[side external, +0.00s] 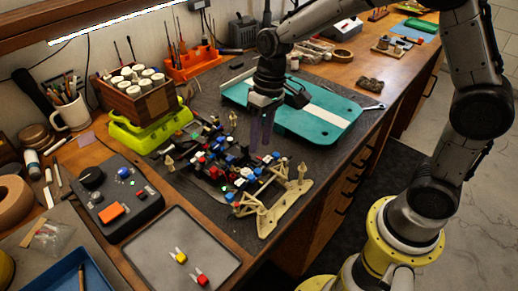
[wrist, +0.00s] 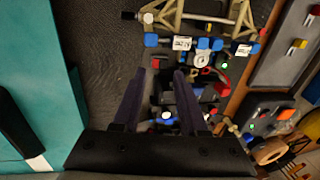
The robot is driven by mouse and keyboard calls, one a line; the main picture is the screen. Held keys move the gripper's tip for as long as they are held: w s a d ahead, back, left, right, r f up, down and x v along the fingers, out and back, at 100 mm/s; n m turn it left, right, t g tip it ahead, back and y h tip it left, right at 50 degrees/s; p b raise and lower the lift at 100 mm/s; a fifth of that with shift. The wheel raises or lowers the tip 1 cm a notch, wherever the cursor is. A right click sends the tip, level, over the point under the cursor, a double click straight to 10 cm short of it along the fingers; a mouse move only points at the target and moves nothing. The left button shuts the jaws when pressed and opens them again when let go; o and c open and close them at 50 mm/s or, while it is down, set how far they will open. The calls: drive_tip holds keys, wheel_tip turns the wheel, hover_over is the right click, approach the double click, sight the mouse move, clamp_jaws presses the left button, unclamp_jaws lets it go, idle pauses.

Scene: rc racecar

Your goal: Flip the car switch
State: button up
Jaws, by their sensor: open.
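The RC car (side external: 238,172) is an open frame with cream end pieces and blue, red, white and black parts, standing on the dark mat. In the wrist view the car (wrist: 205,44) fills the top middle and right of the fingers. I cannot single out its switch among the small parts. My gripper (side external: 261,138) points down just above the far side of the car. In the wrist view my gripper (wrist: 160,76) has its two dark fingers apart with nothing held between them, and the fingers hide part of the car.
A teal board (side external: 292,108) lies behind the car. A yellow-green stand (side external: 150,128) with a wooden box is at the left. A black control box (side external: 118,195) with an orange button and a grey tray (side external: 181,250) are front left. Bare mat lies between car and board.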

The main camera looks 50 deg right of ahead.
sight(258, 159)
drive_tip(key=shift+a+f, duration=0.2)
drive_tip(key=shift+f, duration=0.7)
drive_tip(key=shift+a+f, duration=0.15)
drive_tip(key=shift+f, duration=0.7)
clamp_jaws()
